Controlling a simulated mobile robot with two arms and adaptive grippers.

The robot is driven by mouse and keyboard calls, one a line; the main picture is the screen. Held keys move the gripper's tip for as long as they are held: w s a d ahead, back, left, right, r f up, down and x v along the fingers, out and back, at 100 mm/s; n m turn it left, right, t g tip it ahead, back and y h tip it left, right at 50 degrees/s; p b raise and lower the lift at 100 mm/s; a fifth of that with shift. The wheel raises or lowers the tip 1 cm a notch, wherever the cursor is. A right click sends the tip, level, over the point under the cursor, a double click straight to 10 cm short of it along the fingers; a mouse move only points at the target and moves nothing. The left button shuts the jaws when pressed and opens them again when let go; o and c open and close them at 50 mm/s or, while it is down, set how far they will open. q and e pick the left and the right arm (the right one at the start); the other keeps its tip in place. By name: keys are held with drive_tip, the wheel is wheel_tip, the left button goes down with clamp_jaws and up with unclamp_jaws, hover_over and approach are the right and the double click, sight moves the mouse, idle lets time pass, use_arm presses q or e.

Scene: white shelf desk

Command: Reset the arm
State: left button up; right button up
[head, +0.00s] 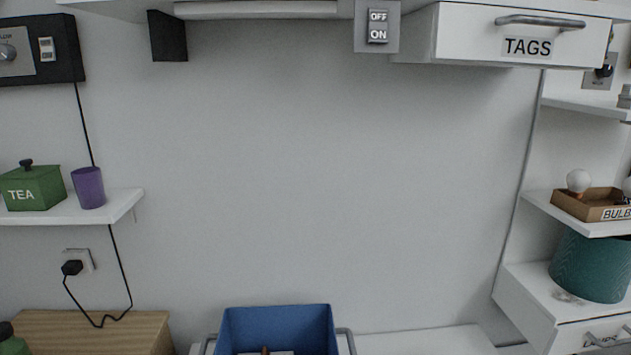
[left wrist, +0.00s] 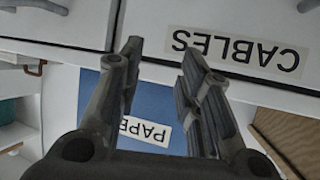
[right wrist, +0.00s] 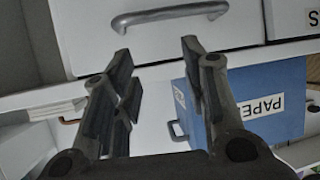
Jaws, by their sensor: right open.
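Neither arm shows in the head view. My left gripper (left wrist: 160,52) is in the left wrist view with its two fingers apart and nothing between them. It is in front of a white drawer with an upside-down CABLES label (left wrist: 238,52) and a blue box (left wrist: 180,92) with a partly hidden label. My right gripper (right wrist: 156,52) is open and empty in the right wrist view. It is in front of a white drawer with a grey handle (right wrist: 170,15), and the blue box (right wrist: 265,122) is to its right.
In the head view the blue box (head: 275,322) stands at the bottom centre. A TEA box (head: 36,190) and purple cup (head: 88,188) sit on the left shelf. A TAGS drawer (head: 500,36) hangs top right, above a bulb tray (head: 580,205) and teal pot (head: 590,265). The wall between is bare.

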use_arm(q)
drive_tip(key=s+a+f+g+y+p, duration=0.1)
drive_tip(key=s+a+f+g+p, duration=0.2)
drive_tip(key=s, duration=0.7)
drive_tip(key=s+a+f+g+y+p, duration=0.1)
drive_tip(key=s+a+f+g+p, duration=0.2)
drive_tip(key=s, duration=0.8)
drive_tip(key=s+a+f+g+y+p, duration=0.1)
drive_tip(key=s+a+f+g+p, duration=0.2)
drive_tip(key=s, duration=0.8)
drive_tip(key=g+p, duration=0.2)
drive_tip(key=shift+a+n+p, duration=0.15)
drive_tip(key=shift+n+p, duration=0.15)
drive_tip(key=shift+p, duration=0.05)
use_arm(e)
drive_tip(key=s+d+f+g+h, duration=0.1)
drive_tip(key=s+d+f+g, duration=0.2)
drive_tip(key=s, duration=0.7)
drive_tip(key=s+d+f+g+h, duration=0.1)
drive_tip(key=s+d+f+g, duration=0.2)
drive_tip(key=s, duration=0.8)
drive_tip(key=s+d+f+g+h, duration=0.1)
drive_tip(key=s+d+f+g, duration=0.2)
drive_tip(key=s, duration=0.8)
drive_tip(key=shift+d+m+g, duration=0.15)
drive_tip(key=shift+m+g, duration=0.15)
drive_tip(key=shift+g, duration=0.9)
